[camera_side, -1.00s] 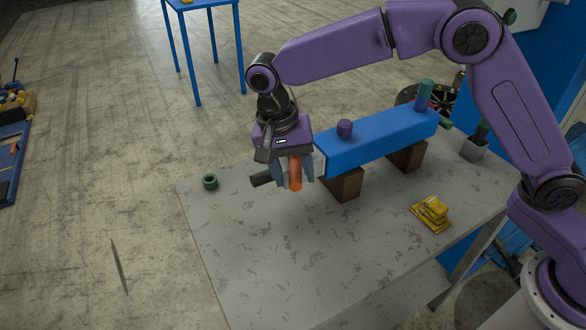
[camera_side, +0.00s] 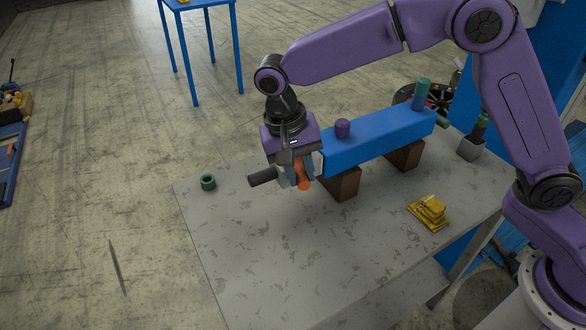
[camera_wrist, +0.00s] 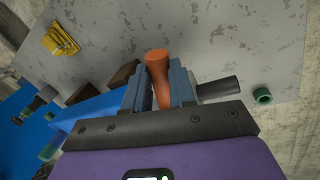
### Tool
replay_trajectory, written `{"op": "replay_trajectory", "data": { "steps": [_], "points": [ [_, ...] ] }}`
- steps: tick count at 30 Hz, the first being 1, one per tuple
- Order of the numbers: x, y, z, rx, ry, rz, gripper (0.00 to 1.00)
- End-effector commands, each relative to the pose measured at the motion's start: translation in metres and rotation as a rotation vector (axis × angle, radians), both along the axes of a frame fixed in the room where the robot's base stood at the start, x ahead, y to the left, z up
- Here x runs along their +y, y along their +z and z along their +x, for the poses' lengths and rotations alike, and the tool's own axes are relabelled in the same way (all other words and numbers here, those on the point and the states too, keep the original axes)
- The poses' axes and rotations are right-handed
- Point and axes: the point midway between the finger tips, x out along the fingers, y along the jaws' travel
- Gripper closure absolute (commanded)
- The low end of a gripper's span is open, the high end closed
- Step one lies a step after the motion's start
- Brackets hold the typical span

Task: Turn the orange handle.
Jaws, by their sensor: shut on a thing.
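The orange handle (camera_side: 303,180) is at the near left end of the blue beam (camera_side: 375,138). My gripper (camera_side: 298,178) points down and is shut on the handle, with one finger on each side. In the wrist view the orange handle (camera_wrist: 157,70) shows between the two grey-blue fingers, and its rounded end sticks out past them. The handle leans slightly in the side view. A dark grey cylinder (camera_side: 262,178) sticks out to the left beside the gripper. The joint between handle and beam is hidden behind my gripper.
The beam rests on brown blocks (camera_side: 342,184) on a grey table (camera_side: 270,250). A green ring (camera_side: 208,182) lies at the left edge, yellow parts (camera_side: 429,212) at right. The table front is clear.

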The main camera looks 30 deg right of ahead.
Motion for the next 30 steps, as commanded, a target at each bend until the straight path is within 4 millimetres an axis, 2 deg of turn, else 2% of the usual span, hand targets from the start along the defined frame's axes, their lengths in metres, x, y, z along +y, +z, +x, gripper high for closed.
{"op": "replay_trajectory", "data": {
  "steps": [18, 30],
  "points": [
    [-0.049, 0.002, -0.004, -0.005, 0.567, 0.002, 1.0],
    [-0.069, 0.002, 0.003, -0.005, 0.81, 0.001, 1.0]
  ]
}}
